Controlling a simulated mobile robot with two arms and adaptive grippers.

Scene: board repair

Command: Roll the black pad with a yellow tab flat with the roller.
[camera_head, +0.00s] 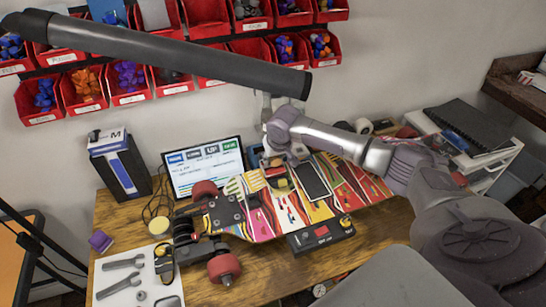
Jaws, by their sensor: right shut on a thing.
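A dark flat rectangle, which looks like the black pad (313,179), lies on the brightly patterned skateboard deck (262,218). I cannot make out its yellow tab for sure. My right gripper (275,168) points down over the deck, just left of the pad. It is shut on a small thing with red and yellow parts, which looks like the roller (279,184). The roller is partly hidden by the gripper, and I cannot tell whether it touches the deck. My left gripper is not in view.
The board lies wheels up on a wooden table, with red wheels (223,268) at its left end. A black box with a red display (320,235) stands in front. A tablet (203,168) stands behind. A long dark bar (170,50) crosses above. Wrenches (118,286) lie front left.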

